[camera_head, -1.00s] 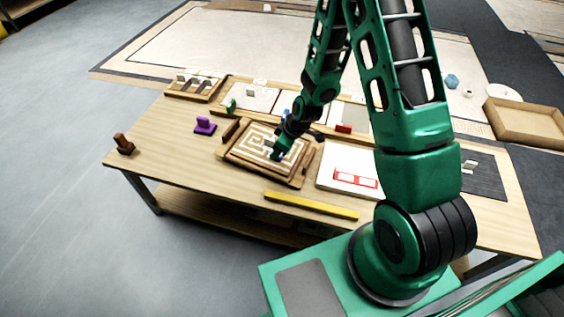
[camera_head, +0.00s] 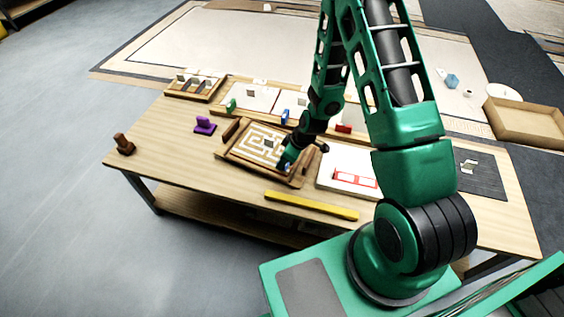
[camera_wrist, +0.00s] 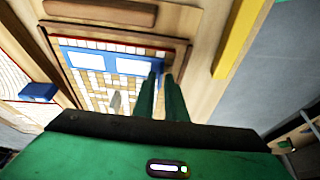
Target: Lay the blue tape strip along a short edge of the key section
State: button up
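The key section is a white-and-tan mosaic with a maze-like pattern (camera_head: 258,141), in a wooden tray on the bench; it also fills the middle of the wrist view (camera_wrist: 98,92). The blue tape strip (camera_wrist: 112,51) has two white windows and lies over the mosaic's upper border in the wrist view, roughly parallel to it. My gripper (camera_wrist: 161,72) has its fingers close together at the strip's right end and appears shut on it. In the head view, my gripper (camera_head: 286,166) is low at the tray's front right corner. Whether the strip touches the mosaic is unclear.
A yellow bar (camera_head: 310,206) lies in front of the tray. A white board with a red windowed strip (camera_head: 355,178) is to the right. A blue block (camera_head: 285,116) stands behind, a purple block (camera_head: 204,125) to the left.

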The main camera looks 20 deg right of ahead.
jog(key=shift+o, duration=0.5)
jog(key=shift+r, duration=0.2)
jog(key=v, duration=1.1)
jog(key=shift+s+d+r, duration=0.15)
jog(key=shift+s+r, duration=0.1)
jog(key=shift+r, duration=0.05)
jog(key=shift+d+r, duration=0.1)
jog(key=s+d+r+m+g+h, duration=0.1)
jog(key=s+d+r+m+h, duration=0.1)
jog(key=s+d+r+m, duration=0.35)
jog(key=s+d+r+m+g+h, duration=0.1)
jog(key=s+d+r+m, duration=0.1)
jog(key=s+d+r, duration=0.65)
jog(key=s+r+m+g, duration=0.1)
jog(key=s+r+m, duration=0.7)
jog(key=s+r, duration=0.3)
jog(key=s, duration=0.3)
jog(key=shift+r, duration=0.4)
jog(key=shift+a, duration=0.1)
